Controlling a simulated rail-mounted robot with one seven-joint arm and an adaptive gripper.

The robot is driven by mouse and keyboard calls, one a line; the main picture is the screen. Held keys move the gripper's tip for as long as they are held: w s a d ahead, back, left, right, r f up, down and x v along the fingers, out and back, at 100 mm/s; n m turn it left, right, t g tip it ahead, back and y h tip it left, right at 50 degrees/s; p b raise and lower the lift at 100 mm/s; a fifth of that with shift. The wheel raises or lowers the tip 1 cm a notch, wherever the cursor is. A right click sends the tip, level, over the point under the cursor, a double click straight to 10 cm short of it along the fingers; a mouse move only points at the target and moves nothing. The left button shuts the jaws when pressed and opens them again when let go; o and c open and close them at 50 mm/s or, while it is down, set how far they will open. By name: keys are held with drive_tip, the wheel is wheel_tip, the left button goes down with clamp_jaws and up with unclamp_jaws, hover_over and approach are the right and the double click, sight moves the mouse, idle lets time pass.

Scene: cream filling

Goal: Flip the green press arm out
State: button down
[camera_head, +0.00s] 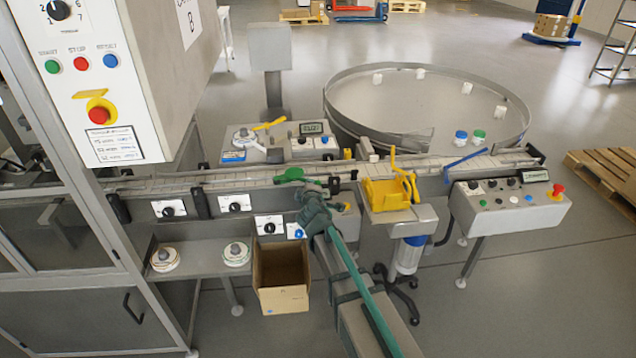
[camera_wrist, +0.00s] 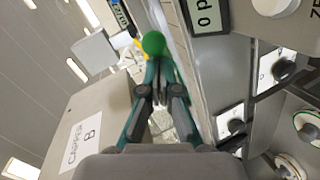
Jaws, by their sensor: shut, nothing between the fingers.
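The green press arm (camera_head: 290,174) shows as a short green piece at the conveyor, just beyond my gripper. In the wrist view its round green end (camera_wrist: 153,43) is straight ahead of my fingers. My gripper (camera_head: 309,191) reaches up to the conveyor's near edge from below right. In the wrist view my gripper (camera_wrist: 161,97) has its dark fingers together with nothing held. The fingertips are close to the green piece; I cannot tell whether they touch it. My gripper hides part of what lies under and beside the press arm in the head view.
The conveyor (camera_head: 230,182) runs left to right. A yellow bracket (camera_head: 385,194) and a blue arm (camera_head: 466,158) are to the right. A yellow arm (camera_head: 268,123) is on the panel behind. An open cardboard box (camera_head: 283,297) sits below, left of my arm.

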drive_tip(key=shift+w+d, duration=1.05)
drive_tip(key=shift+s+a+r, duration=0.1)
drive_tip(key=shift+s+r, duration=0.1)
drive_tip(key=shift+s, duration=0.25)
drive_tip(key=b, duration=0.3)
approach(316, 182)
drive_tip(key=s+d+r, duration=0.1)
drive_tip(key=s+r, duration=0.1)
drive_tip(key=shift+s+d+r, duration=0.15)
drive_tip(key=shift+s+d, duration=0.15)
drive_tip(key=shift+d, duration=0.1)
